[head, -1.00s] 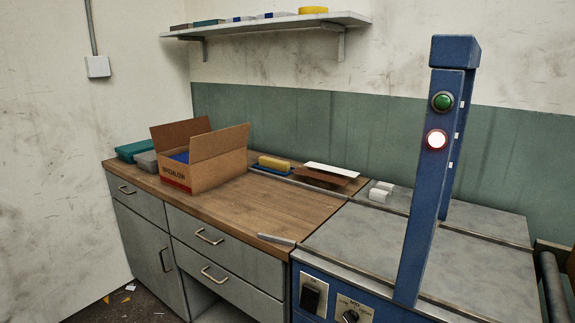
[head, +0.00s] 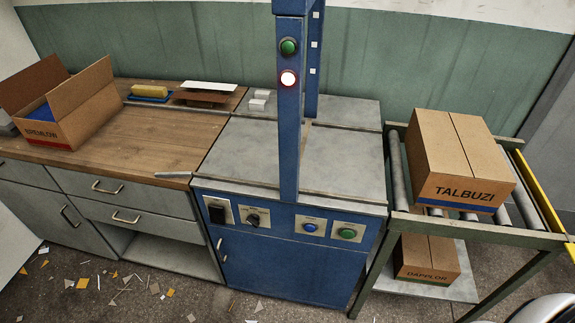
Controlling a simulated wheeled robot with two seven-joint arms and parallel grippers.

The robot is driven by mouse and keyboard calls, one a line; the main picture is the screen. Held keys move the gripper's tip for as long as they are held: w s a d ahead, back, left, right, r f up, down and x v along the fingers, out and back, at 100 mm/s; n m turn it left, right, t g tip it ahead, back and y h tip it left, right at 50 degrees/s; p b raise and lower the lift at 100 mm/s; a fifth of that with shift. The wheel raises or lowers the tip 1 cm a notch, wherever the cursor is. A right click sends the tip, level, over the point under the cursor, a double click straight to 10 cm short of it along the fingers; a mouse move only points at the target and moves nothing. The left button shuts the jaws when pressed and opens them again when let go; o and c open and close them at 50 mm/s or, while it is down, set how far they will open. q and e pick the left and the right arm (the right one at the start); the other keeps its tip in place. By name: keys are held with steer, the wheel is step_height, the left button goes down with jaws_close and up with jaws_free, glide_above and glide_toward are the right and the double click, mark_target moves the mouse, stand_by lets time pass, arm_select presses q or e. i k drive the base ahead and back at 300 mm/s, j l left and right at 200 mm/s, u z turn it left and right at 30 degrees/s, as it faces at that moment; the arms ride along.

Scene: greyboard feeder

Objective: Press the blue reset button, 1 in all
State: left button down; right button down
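The blue reset button (head: 310,227) is a small round blue button on a light plate. It sits on the front panel of the blue machine (head: 280,265), below the grey top, in the head view. A green button (head: 347,233) is on the plate just to its right. A black rocker switch (head: 217,213) and a dark rotary knob (head: 253,219) are to its left. On the blue post (head: 288,130) a green light (head: 289,46) sits above a brightly lit whitish-red light (head: 289,78). Neither of my grippers shows in the view.
A roller conveyor (head: 398,170) at the right bears a box marked TALBUZI (head: 460,160); another box (head: 427,258) is on its lower shelf. A wooden worktop (head: 130,145) with an open box (head: 72,115) is at the left. Scraps litter the floor (head: 150,297) before the cabinets.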

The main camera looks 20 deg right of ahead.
mark_target(309, 228)
steer(key=z, duration=0.85)
